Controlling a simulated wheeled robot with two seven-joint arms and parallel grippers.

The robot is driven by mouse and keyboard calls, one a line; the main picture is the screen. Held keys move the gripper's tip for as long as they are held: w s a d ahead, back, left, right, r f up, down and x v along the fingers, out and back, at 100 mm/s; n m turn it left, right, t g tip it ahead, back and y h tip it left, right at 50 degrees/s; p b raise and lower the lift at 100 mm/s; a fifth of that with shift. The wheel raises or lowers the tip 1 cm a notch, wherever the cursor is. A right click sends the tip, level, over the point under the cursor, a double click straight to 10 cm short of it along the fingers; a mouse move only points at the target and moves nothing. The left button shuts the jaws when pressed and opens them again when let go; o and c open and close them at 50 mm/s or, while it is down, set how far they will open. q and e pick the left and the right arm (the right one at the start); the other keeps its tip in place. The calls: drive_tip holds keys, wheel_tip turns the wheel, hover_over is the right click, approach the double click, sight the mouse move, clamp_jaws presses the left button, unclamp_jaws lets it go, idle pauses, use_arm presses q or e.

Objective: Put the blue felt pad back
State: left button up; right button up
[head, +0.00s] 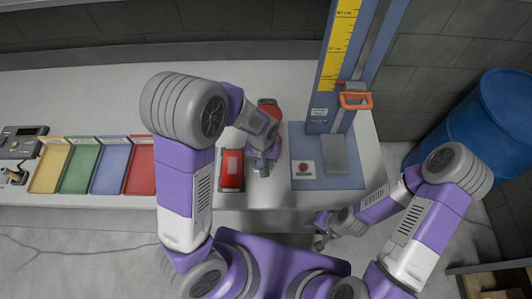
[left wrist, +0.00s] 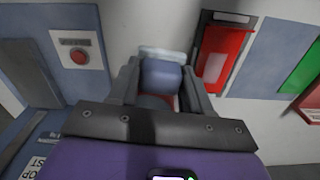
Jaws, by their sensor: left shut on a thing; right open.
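The blue felt pad (left wrist: 161,74) shows in the left wrist view as a small blue-grey piece between the two fingers of my left gripper (left wrist: 158,88). The fingers are shut on it. In the head view, my left gripper (head: 263,163) is over the white bench, just right of a red case. The pad cannot be made out clearly there. Something red shows behind and below the pad in the wrist view, partly hidden. My right gripper (head: 321,232) is open and empty, in front of the bench's front edge.
A red helmet-like object (head: 269,105) lies beyond my left gripper. The red case (head: 231,170) is at its left. A blue stand (head: 340,55) with a red button (head: 304,169) is to the right. Coloured trays (head: 110,166) line the left bench. A blue barrel (head: 480,125) stands right.

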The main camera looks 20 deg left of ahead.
use_arm(q)
drive_tip(key=r, duration=0.1)
drive_tip(key=s+d+r+p, duration=0.1)
drive_tip(key=p, duration=0.1)
drive_tip(key=shift+s+d+r+n, duration=0.15)
drive_tip(key=shift+d+r+n, duration=0.1)
drive_tip(key=shift+r+n, duration=0.15)
use_arm(e)
wheel_tip(320, 180, up, 4)
use_arm(q)
drive_tip(key=f+b, duration=0.2)
drive_tip(key=f, duration=0.1)
drive_tip(key=f+b, duration=0.3)
drive_tip(key=f, duration=0.1)
drive_tip(key=f+b, duration=0.3)
drive_tip(key=shift+s+d+f, duration=0.15)
drive_tip(key=shift+d+f, duration=0.2)
use_arm(e)
wheel_tip(320, 180, down, 9)
use_arm(q)
drive_tip(key=shift+f+b, duration=0.55)
drive_tip(key=shift+b, duration=0.05)
use_arm(e)
drive_tip(key=shift+f, duration=0.4)
use_arm(q)
drive_tip(key=o, duration=1)
drive_tip(key=shift+r+p, duration=0.75)
drive_tip(key=shift+r, duration=3.05)
use_arm(e)
drive_tip(key=shift+r, duration=0.75)
